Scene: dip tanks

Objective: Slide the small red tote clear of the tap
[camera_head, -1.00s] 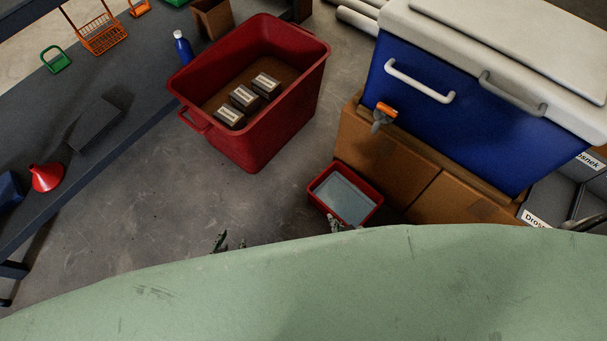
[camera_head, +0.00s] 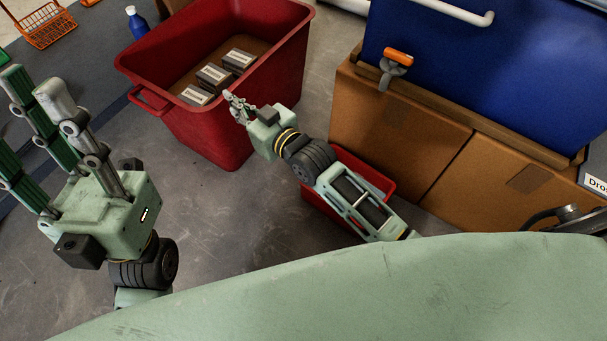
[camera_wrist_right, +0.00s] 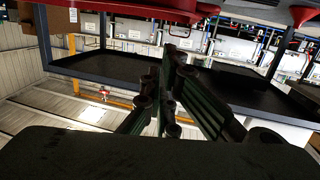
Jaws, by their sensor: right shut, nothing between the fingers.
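The small red tote (camera_head: 379,176) stands on the floor in front of the brown cartons, partly hidden by my right arm. The tap (camera_head: 394,66), with an orange handle and grey body, sits above the cartons on the blue cooler. I cannot tell from this angle whether the tote lies straight under it. My right gripper (camera_head: 234,103) is shut and empty, beyond and left of the tote, in front of the big red tub. The right wrist view shows its fingers (camera_wrist_right: 168,92) close together. My left gripper (camera_head: 28,112) is open and empty at the left, far from the tote.
The big red tub (camera_head: 215,135) holds several labelled boxes. The cartons (camera_head: 400,130) and blue cooler (camera_head: 470,75) block the right side. A grey bench with a blue bottle (camera_head: 137,22) stands at the left. Bare floor (camera_head: 240,205) lies left of the tote.

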